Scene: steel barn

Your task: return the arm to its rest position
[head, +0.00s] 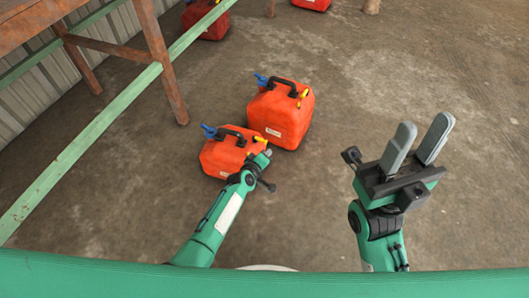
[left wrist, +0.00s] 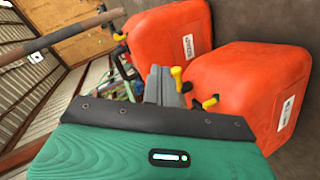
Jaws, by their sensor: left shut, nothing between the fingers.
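My left gripper (head: 264,156) is shut and empty. In the head view it overlaps the right edge of the nearer red fuel can (head: 220,160); I cannot tell whether it touches the can. In the left wrist view its grey fingers (left wrist: 161,84) are together, with two red cans close beyond them. My right gripper (head: 417,142) is open and empty at the right of the head view, its two grey fingers pointing up and apart, over bare floor.
A larger red can (head: 280,117) stands just behind the nearer one. A rusty-legged bench (head: 160,50) and a green rail (head: 85,143) are at the left. More red cans (head: 205,20) (head: 312,4) are at the back. The concrete floor (head: 450,90) is clear on the right.

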